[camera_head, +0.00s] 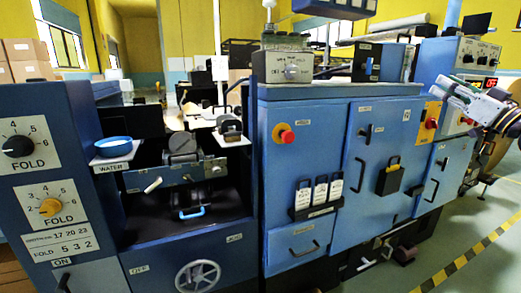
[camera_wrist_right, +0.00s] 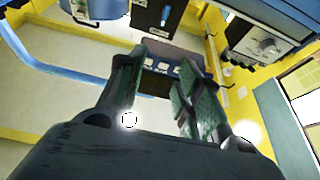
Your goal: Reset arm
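My right gripper (camera_head: 446,93) is at the right edge of the head view, raised in front of the blue machine's right end, with its fingers pointing left. In the right wrist view my right gripper (camera_wrist_right: 168,68) has its two green-padded fingers apart, with nothing between them. My left gripper and left arm do not show in either view.
A long blue machine (camera_head: 335,110) with red knobs, handles and a card holder fills the middle. A panel with FOLD dials (camera_head: 35,165) stands left. A blue bowl (camera_head: 114,146) sits on a shelf marked WATER. Green floor (camera_head: 480,225) with a striped line is clear at right.

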